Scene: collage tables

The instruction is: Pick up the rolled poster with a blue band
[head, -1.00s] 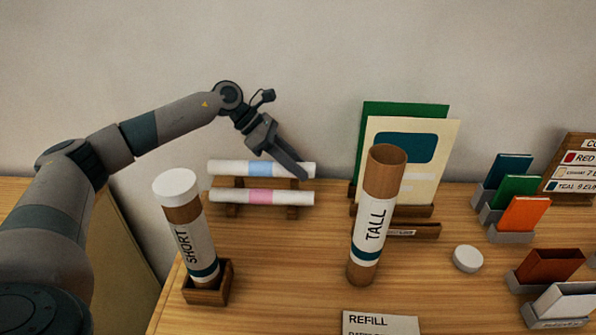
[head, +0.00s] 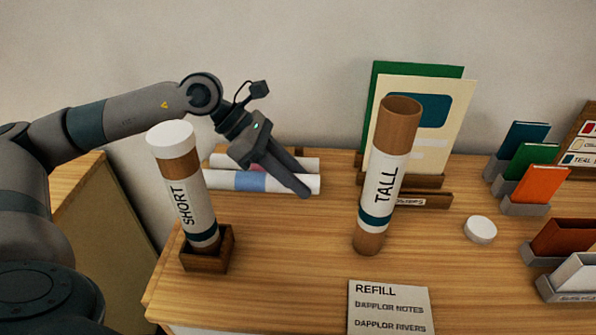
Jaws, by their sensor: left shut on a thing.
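The rolled poster with a blue band (head: 251,182) is a white roll lying level, left of centre in the head view. My left gripper (head: 300,188) is shut on it, with its fingers reaching down across the roll right of the blue band. The poster appears held off the rack, in front of the other roll. The white rolled poster with a pink band (head: 309,164) is behind it, partly covered by my gripper and the held roll. My right gripper is not in view.
A capped SHORT tube (head: 184,190) stands in a wooden holder (head: 207,260) at left. An open TALL tube (head: 385,185) stands at centre right, near a white cap (head: 480,229). A REFILL card (head: 389,309) lies in front. The wood between the tubes is clear.

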